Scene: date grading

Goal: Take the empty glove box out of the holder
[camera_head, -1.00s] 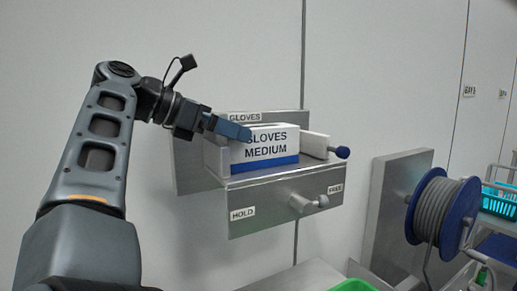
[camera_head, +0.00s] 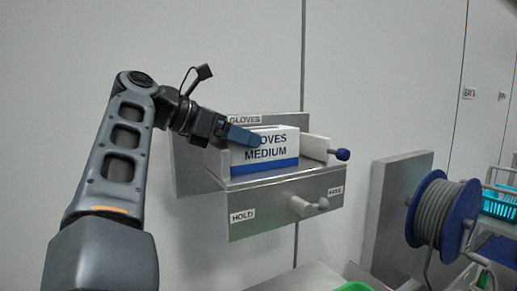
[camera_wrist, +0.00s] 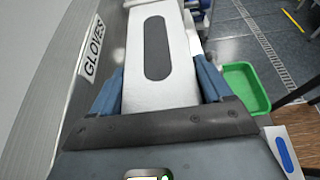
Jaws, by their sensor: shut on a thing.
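The white glove box (camera_head: 277,155), marked GLOVES MEDIUM with a blue band along its bottom, sits upright in the grey metal holder (camera_head: 250,187) on the wall. My gripper (camera_head: 243,135) comes from the left and is shut on the box near its top. In the wrist view my blue fingers (camera_wrist: 160,75) lie along both sides of the box (camera_wrist: 185,90). A dark oval opening shows in the box's top face; I cannot see inside it. The lever (camera_head: 305,205) on the holder's front points right, on the side of the FREE label (camera_head: 335,190).
A blue knob (camera_head: 343,154) sticks out at the holder's right. A blue cable reel (camera_head: 433,215) stands further right. A green bin (camera_wrist: 245,85) is below in the wrist view. A white-and-blue object (camera_wrist: 285,150) shows at its lower right. A cyan basket (camera_head: 498,204) is at far right.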

